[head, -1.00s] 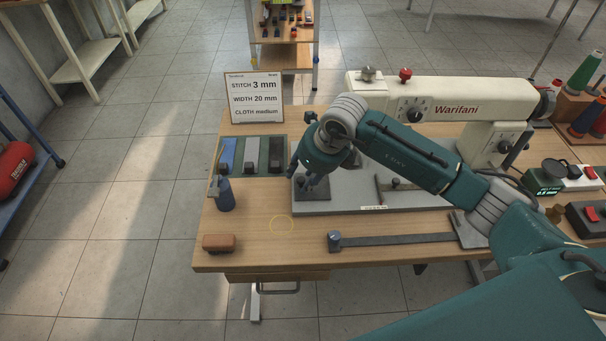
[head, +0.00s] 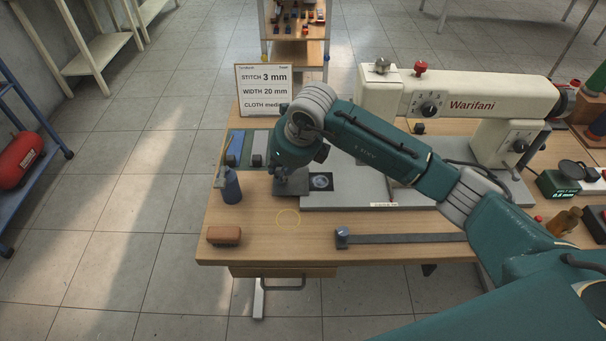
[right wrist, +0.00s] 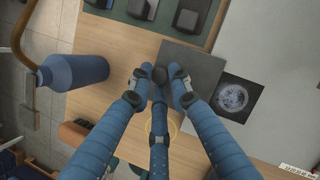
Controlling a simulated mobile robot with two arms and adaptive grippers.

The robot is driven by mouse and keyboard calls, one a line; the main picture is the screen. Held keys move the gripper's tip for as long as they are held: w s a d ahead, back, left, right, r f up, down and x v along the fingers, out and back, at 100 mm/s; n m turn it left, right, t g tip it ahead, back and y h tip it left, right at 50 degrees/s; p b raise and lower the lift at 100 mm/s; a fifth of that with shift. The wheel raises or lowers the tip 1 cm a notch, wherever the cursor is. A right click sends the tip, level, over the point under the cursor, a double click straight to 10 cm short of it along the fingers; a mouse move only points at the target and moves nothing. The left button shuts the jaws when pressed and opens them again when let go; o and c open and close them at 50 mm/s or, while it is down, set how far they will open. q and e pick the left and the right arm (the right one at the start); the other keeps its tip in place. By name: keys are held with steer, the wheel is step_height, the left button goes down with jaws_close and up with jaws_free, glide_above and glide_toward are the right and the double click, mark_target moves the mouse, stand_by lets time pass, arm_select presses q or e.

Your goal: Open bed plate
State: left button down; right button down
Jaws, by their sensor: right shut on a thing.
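The dark grey square bed plate (head: 292,187) lies left of the sewing machine's pale bed (head: 345,197), beside a dark square opening (head: 320,181) with a round metal part in it. In the right wrist view the plate (right wrist: 205,67) is at the upper middle, and the opening (right wrist: 237,97) shows uncovered to its right. My right gripper (right wrist: 172,74) has its blue fingers closed around the plate's small dark knob. In the head view this gripper (head: 282,178) is partly hidden by my own wrist. My left gripper is out of view.
A blue bottle (head: 232,187) stands left of the plate, with a brown block (head: 224,235) nearer the front edge. A dark tray (head: 236,150) of presser-like parts lies behind. A settings card (head: 264,91) stands at the back.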

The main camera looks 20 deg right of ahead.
steer(key=shift+w+a+r, duration=0.1)
steer(key=shift+w+a, duration=0.25)
steer(key=shift+a, duration=0.35)
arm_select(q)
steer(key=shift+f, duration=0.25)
arm_select(e)
steer(key=shift+d, duration=0.1)
steer(key=c, duration=1.6)
jaws_free()
steer(key=shift+c, duration=0.2)
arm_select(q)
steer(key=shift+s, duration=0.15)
arm_select(e)
steer(key=shift+s, duration=0.1)
steer(key=v, duration=1.2)
steer(key=shift+s, duration=0.1)
